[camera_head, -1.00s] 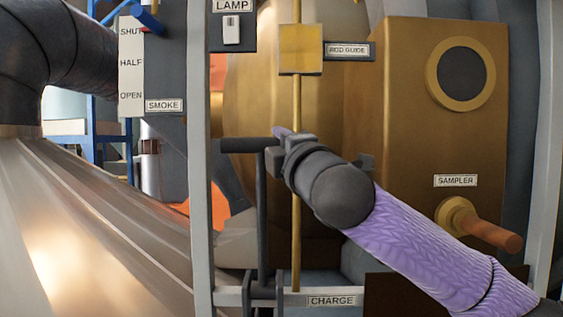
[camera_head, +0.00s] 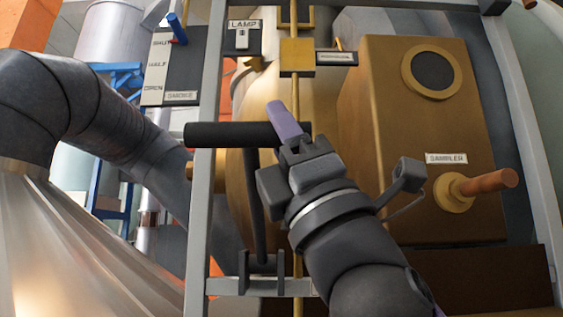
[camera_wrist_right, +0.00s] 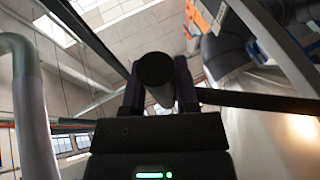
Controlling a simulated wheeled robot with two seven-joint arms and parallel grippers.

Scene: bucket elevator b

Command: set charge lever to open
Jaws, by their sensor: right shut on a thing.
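The charge lever is a black T-handle (camera_head: 222,134) on a dark stem that rises from a bracket (camera_head: 262,268) on the frame's lower rail. Its stem leans toward me. My right gripper (camera_head: 290,126) is shut on the right end of the crossbar, with one purple finger showing above it. In the right wrist view the round end of the bar (camera_wrist_right: 155,69) sits between the two fingers. The CHARGE label is not visible in the head view now. My left gripper is not in view.
A sampler box (camera_head: 400,150) with an orange-brown handle (camera_head: 490,181) stands right of my arm. A brass rod (camera_head: 296,95) runs vertically behind the lever. The grey frame post (camera_head: 205,175) stands close left of the stem. The smoke lever panel (camera_head: 170,75) is at upper left.

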